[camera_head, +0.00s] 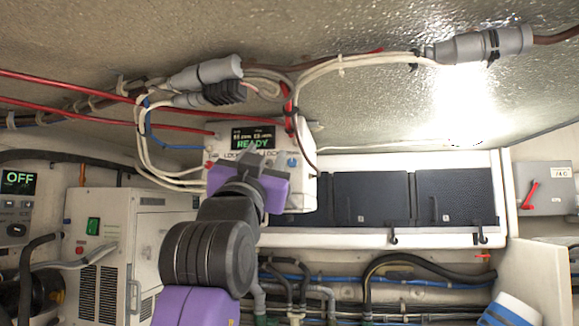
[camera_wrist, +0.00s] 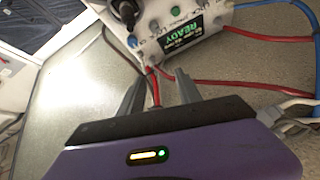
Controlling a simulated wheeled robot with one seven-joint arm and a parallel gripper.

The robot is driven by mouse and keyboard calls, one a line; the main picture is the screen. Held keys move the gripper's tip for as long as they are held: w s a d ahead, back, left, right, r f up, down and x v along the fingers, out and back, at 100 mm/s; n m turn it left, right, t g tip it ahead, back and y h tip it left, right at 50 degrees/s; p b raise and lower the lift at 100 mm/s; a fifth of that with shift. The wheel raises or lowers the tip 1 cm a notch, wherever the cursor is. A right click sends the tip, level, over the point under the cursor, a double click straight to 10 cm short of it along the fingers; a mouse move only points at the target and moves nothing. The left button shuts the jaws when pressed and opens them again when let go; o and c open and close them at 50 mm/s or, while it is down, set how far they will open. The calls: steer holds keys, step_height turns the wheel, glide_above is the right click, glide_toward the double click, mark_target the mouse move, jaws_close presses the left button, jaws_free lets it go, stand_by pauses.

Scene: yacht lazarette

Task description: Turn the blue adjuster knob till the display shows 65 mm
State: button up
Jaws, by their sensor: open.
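A white control box (camera_head: 302,190) hangs under the ceiling. It also shows at the top of the wrist view (camera_wrist: 158,52). Its dark display (camera_head: 253,138) reads READY in green, with smaller figures above that I cannot read surely. The blue knob (camera_head: 292,162) is on the box's right side in the head view. A small blue part in the wrist view (camera_wrist: 131,42), at the box's left, looks like the same knob. My gripper (camera_wrist: 158,85) is open and empty, its fingers apart from the knob. In the head view my purple wrist covers the box's lower middle and hides the fingertips.
Red cables (camera_head: 110,86) and white cables run to the box from the left, and one red cable passes behind my fingers in the wrist view. Grey connectors (camera_head: 205,75) hang above. Dark panels (camera_head: 380,199) stand right of the box. A white cabinet (camera_head: 130,250) stands lower left.

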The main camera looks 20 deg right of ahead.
mark_target(292, 163)
steer(key=w+d+g+p, duration=0.1)
steer(key=w+d, duration=0.1)
steer(key=w+d+m+g+p, duration=0.1)
steer(key=w+d, duration=0.1)
steer(key=d, duration=0.1)
steer(key=w+d+g+p, duration=0.1)
steer(key=w+d, duration=0.1)
steer(key=shift+w+d+m+g+h, duration=0.25)
steer(key=shift+d+m+g+h, duration=0.05)
steer(key=shift+d+g+h, duration=0.1)
steer(key=shift+w+d+r, duration=0.15)
steer(key=shift+w+d, duration=0.2)
steer(key=shift+w, duration=0.15)
jaws_close()
